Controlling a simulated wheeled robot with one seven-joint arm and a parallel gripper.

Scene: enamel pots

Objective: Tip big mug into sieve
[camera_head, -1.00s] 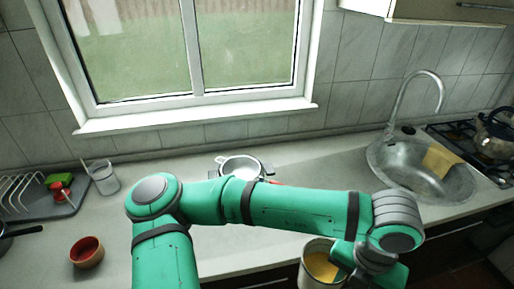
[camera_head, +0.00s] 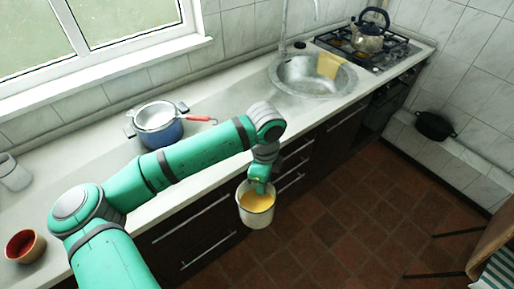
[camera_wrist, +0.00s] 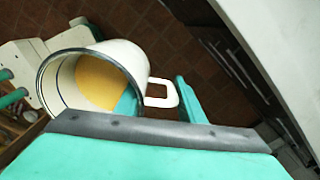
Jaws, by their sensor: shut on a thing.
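The big mug (camera_head: 256,217) is white with a dark rim and holds something yellow-orange. My gripper (camera_head: 259,186) is shut on it at the rim and handle side and holds it in front of the counter, above the floor. In the wrist view the mug (camera_wrist: 127,58) shows its open mouth and handle, with one finger of my gripper (camera_wrist: 160,98) inside the mouth and the other beyond the handle. The sieve (camera_head: 156,115), with a red handle, rests on a blue pot (camera_head: 163,135) on the counter, left of the mug and behind my arm.
A red bowl (camera_head: 25,246) and a clear cup (camera_head: 13,174) stand at the counter's left. The sink (camera_head: 305,85) with a yellow cloth (camera_head: 329,65) and the stove with a kettle (camera_head: 369,38) lie to the right. A wooden chair (camera_head: 495,245) stands on the floor at right.

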